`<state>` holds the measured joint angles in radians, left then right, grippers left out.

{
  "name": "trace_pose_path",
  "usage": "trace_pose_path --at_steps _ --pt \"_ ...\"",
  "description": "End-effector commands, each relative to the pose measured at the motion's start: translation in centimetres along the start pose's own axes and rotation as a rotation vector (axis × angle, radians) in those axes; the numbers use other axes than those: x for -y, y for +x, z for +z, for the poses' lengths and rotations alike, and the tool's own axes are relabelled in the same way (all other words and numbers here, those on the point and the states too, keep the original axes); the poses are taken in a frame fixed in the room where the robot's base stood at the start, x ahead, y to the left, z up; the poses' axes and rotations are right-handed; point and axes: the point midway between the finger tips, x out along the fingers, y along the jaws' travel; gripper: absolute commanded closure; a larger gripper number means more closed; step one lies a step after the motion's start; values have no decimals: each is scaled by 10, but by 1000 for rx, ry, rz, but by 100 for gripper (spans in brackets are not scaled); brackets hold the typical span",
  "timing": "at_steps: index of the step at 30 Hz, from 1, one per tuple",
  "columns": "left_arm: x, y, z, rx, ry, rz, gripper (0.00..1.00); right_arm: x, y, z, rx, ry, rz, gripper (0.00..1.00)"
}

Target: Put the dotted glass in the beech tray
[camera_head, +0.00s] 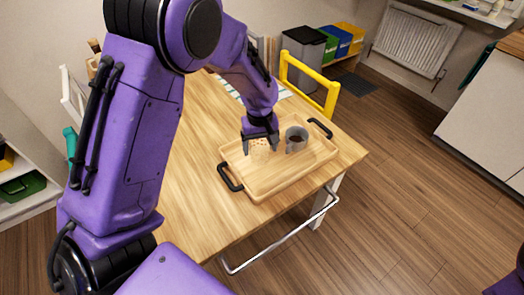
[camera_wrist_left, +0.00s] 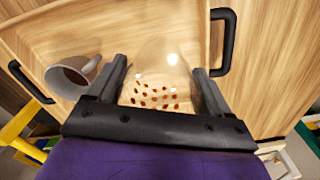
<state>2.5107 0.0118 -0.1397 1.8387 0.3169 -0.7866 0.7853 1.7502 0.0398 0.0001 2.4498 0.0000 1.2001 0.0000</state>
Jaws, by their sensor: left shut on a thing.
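The dotted glass (camera_head: 260,156) is clear with red-brown dots. It is between the fingers of my left gripper (camera_head: 260,147), which is shut on it. In the left wrist view the glass (camera_wrist_left: 154,95) sits between both dark fingers (camera_wrist_left: 161,70). The beech tray (camera_head: 262,188) lies on the table, a pale wooden tray with a black handle at each end. The glass is over the near left part of the tray floor and looks upright. I cannot tell whether its base touches the tray. My right gripper is not in view.
The tray's right front floor is bare. A yellow chair (camera_head: 308,84) stands behind the wooden table (camera_head: 190,200).

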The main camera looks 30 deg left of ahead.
Motion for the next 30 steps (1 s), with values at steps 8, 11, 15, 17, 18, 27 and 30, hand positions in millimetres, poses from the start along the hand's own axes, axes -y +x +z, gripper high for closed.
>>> trace_pose_path --at_steps 8,11,15,17,18,27,30 --pt "-6 40 -31 2 2 -1 58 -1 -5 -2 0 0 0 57" --pt "-6 56 -33 4 3 -4 58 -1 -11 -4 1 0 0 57" --pt "-7 72 -34 0 3 0 58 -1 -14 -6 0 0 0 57" --pt "-7 73 -34 -1 3 1 58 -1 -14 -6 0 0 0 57" --pt "-7 73 -34 -1 3 1 58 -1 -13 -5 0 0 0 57" --pt "-7 77 -33 0 3 0 7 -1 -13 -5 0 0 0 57" --pt "-7 77 -33 0 3 0 0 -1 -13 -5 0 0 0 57"
